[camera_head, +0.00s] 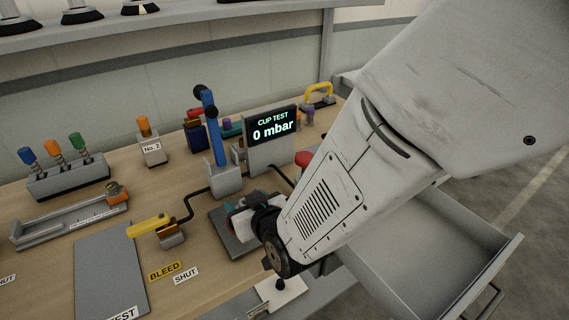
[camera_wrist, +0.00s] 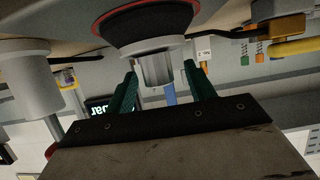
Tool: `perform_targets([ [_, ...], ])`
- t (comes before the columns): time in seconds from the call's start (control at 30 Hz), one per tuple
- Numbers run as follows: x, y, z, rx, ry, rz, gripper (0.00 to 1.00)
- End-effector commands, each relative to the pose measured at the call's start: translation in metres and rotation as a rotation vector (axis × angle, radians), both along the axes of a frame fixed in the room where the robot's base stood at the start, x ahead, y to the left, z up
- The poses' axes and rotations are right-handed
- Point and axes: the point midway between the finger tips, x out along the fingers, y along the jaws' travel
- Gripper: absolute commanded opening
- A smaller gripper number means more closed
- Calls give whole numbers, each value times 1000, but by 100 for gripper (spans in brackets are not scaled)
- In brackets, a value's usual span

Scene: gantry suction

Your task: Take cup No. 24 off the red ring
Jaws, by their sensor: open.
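A black suction cup (camera_wrist: 150,27) with a grey metal stem (camera_wrist: 157,68) shows at the top of the wrist view, which is upside down. A thin red ring (camera_wrist: 190,12) runs around the cup's wide edge. No number is readable on the cup. My gripper (camera_wrist: 160,72) is open, with its two green fingers on either side of the stem and gaps visible between. In the head view my gripper (camera_head: 240,207) is over a dark grey plate (camera_head: 222,222), and my arm hides most of what is there.
The "CUP TEST" display (camera_head: 272,135) reads 0 mbar. A blue lever (camera_head: 212,130) stands behind the plate and a yellow handle (camera_head: 148,225) lies left of it. A red knob (camera_head: 303,158) is partly behind my arm. An open drawer (camera_head: 430,235) juts out at right.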

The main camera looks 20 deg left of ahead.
Motion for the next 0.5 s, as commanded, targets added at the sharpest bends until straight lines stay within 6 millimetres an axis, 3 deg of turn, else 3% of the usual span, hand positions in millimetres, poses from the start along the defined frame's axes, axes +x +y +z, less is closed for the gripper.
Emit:
perform_targets([
  [0.13, 10, 13, -7, 0, 0, 0, 55],
  [0.4, 12, 16, -8, 0, 0, 0, 55],
  [0.5, 12, 16, -8, 0, 0, 0, 30],
])
